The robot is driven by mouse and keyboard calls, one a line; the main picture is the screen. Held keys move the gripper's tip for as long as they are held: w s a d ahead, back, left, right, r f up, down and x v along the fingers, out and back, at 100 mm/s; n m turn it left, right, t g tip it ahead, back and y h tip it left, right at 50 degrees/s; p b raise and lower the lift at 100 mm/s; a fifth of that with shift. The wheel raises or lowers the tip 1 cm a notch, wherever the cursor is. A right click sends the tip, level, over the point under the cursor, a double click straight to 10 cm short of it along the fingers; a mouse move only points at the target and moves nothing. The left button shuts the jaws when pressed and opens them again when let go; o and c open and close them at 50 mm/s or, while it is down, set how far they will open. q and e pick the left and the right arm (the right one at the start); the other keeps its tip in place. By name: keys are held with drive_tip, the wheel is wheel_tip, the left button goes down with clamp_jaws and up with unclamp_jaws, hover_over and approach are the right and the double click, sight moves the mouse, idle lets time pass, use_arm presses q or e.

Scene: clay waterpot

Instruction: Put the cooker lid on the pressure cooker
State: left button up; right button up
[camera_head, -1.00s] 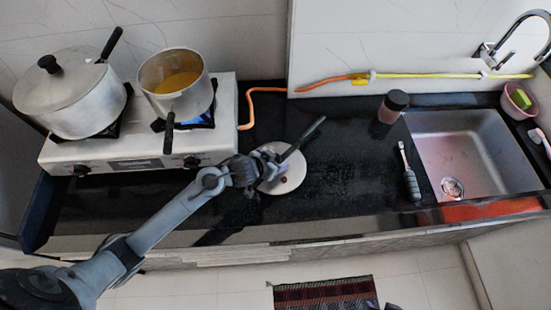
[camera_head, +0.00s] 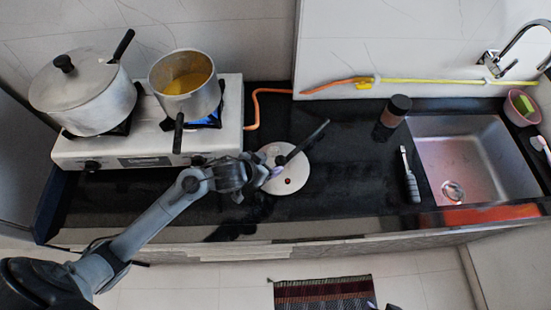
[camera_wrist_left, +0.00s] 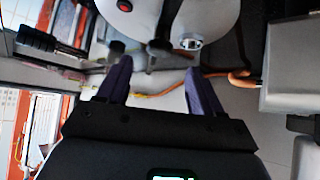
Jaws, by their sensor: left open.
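The cooker lid (camera_head: 292,182), a pale round disc with a long black handle and a small red spot, lies on the black counter right of the stove. The open pot (camera_head: 190,103), the likely pressure cooker, holds yellow food on the stove's right burner, black handle toward me. My left gripper (camera_head: 268,172) is at the lid's left edge, open; its fingertips partly overlap the lid in the head view. In the left wrist view the two fingers (camera_wrist_left: 158,78) are apart with nothing between them, and the lid (camera_wrist_left: 205,14) is just beyond their tips. My right gripper is not seen.
A lidded pot (camera_head: 95,103) stands on the left burner of the white stove (camera_head: 140,150). An orange hose (camera_head: 252,108) runs behind the counter. Right of the lid are a dark-capped jar (camera_head: 393,112), a black-handled tool (camera_head: 410,180) and the sink (camera_head: 475,160).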

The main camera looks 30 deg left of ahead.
use_arm(q)
drive_tip(key=p+v, duration=0.1)
drive_tip(key=v, duration=0.3)
drive_tip(key=shift+s+r, duration=0.15)
drive_tip(key=shift+s, duration=0.1)
drive_tip(key=s+g, duration=0.1)
drive_tip(key=s, duration=0.5)
drive_tip(key=s+f+g+y, duration=0.1)
drive_tip(key=s+g, duration=0.1)
drive_tip(key=s, duration=0.4)
drive_tip(key=s+d+g, duration=0.1)
drive_tip(key=s+g, duration=0.1)
drive_tip(key=s, duration=0.4)
drive_tip(key=shift+d+f+y, duration=0.1)
drive_tip(key=shift+f+y, duration=0.2)
drive_tip(key=shift+f, duration=0.1)
drive_tip(key=shift+c, duration=1.1)
drive_tip(key=shift+w, duration=0.1)
